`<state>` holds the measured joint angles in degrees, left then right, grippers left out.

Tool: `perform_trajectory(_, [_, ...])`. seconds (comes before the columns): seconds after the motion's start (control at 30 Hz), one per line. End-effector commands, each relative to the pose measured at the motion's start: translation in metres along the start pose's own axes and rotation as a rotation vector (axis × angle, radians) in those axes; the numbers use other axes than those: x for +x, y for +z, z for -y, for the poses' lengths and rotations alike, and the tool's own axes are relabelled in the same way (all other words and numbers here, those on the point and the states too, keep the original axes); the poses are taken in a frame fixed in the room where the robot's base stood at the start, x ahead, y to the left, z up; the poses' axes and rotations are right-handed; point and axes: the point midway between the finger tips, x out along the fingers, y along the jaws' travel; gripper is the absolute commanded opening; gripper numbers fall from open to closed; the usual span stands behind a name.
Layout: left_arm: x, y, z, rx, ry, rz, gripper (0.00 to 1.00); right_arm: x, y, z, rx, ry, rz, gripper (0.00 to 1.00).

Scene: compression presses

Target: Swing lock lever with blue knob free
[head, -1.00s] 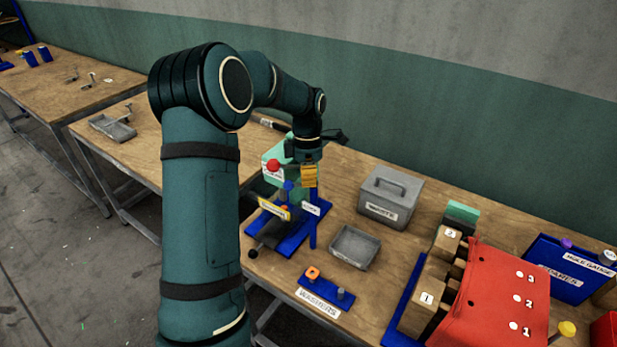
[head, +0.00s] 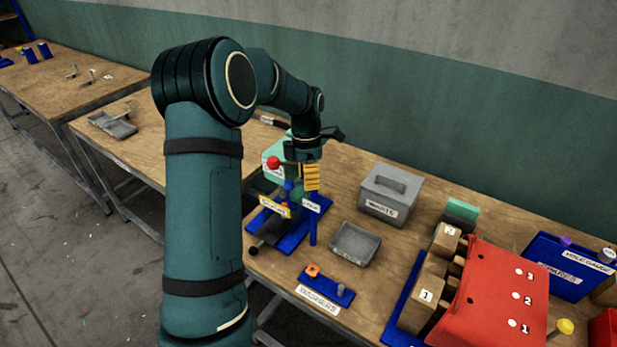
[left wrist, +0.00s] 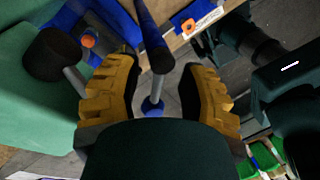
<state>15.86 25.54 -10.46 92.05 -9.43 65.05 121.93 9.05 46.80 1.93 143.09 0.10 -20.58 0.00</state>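The press stands on a blue base (head: 282,243) with a green body and a red ball knob (head: 273,162). A small blue knob (head: 289,185) shows at its front, left of my left gripper. My left gripper (head: 311,184), with yellow fingers, points down just above a blue upright post (head: 313,225). In the left wrist view my left gripper (left wrist: 160,95) is open. A blue post (left wrist: 152,38) and a rounded blue end (left wrist: 152,107) appear between its fingers; contact cannot be told. My right gripper is not in view.
A black-ended handle (head: 252,251) sticks out at the press's front left. A red panel (head: 490,300) and wooden blocks stand farther right.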

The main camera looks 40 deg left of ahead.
Motion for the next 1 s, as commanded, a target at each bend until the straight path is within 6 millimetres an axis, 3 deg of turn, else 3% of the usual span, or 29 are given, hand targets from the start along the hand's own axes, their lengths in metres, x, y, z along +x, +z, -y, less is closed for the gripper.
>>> perform_trajectory(0.37, [-0.012, 0.001, -0.001, 0.000, 0.007, 0.004, 0.40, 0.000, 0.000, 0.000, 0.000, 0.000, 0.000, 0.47])
perform_trajectory(0.8, [-0.094, 0.001, 0.000, 0.001, 0.007, 0.004, 0.40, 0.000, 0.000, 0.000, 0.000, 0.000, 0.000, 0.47])
perform_trajectory(1.0, [-0.116, 0.000, 0.000, 0.000, 0.004, 0.003, 0.40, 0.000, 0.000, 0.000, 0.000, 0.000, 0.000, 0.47])
